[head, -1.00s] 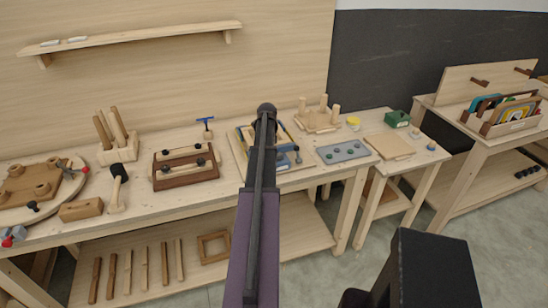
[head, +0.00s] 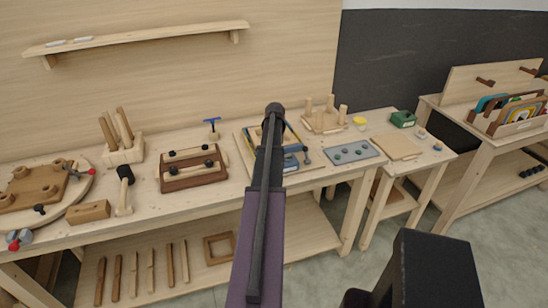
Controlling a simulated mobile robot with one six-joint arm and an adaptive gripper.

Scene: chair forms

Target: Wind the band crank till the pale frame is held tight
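A light board (head: 241,148) on the long bench carries a blue band (head: 292,135) and a blue block (head: 290,162). A small dark upright handle (head: 306,156) stands at the board's right side; it looks like the crank, but it is too small to be sure. My dark arm crosses in front of the board and hides its middle. The pale frame is mostly hidden there, so I cannot tell how tightly the band sits on it. My gripper cannot be made out; it is hidden behind my arm or out of view.
A wooden frame (head: 219,247) lies on the lower shelf.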

